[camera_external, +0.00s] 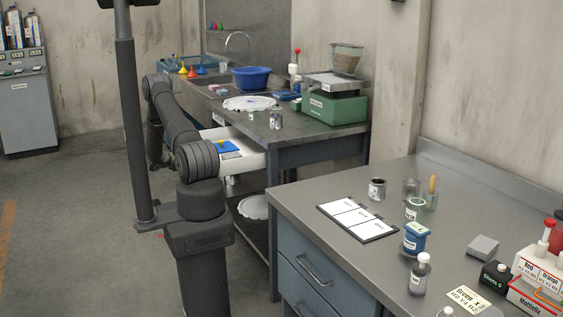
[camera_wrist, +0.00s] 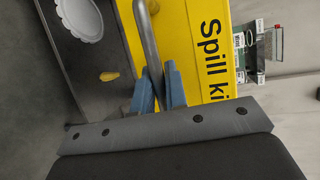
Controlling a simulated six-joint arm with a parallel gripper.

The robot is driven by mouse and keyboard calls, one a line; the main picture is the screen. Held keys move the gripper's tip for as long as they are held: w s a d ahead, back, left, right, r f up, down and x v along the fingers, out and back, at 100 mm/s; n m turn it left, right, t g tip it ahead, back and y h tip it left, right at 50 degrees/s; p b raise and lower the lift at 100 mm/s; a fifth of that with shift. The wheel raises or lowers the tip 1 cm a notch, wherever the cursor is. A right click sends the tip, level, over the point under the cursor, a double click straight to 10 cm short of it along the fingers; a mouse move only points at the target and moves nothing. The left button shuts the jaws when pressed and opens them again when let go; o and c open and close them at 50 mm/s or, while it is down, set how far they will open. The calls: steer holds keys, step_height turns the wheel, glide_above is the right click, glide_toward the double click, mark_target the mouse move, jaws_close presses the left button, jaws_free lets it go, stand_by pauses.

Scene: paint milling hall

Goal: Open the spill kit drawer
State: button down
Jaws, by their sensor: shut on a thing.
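The spill kit drawer's yellow front (camera_wrist: 195,35), lettered "Spill ki", fills the middle of the wrist view. A grey bar handle (camera_wrist: 148,35) runs along it. My gripper (camera_wrist: 160,85) is shut on this handle, one blue finger on each side. In the external view, a white drawer body (camera_external: 252,160) stands out from under the far bench, with its inside showing. A blue item (camera_external: 228,147) with some yellow lies in it. My arm hides my gripper, the handle and most of the drawer's front there.
The far bench (camera_external: 325,140) carries a sink, a blue basin (camera_external: 252,77) and a green scale (camera_external: 333,106). A white scalloped dish (camera_wrist: 80,18) lies on a lower shelf. The near bench (camera_external: 300,212), with pots and a clipboard, stands right of my arm. Open floor lies to the left.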

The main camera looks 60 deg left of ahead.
steer(key=s, duration=0.6)
steer(key=c, duration=1.5)
jaws_free()
steer(key=shift+o, duration=0.2)
steer(key=shift+s, duration=0.1)
steer(key=v, duration=1.7)
steer(key=shift+s, duration=0.1)
steer(key=x, duration=1.7)
steer(key=shift+w, duration=0.25)
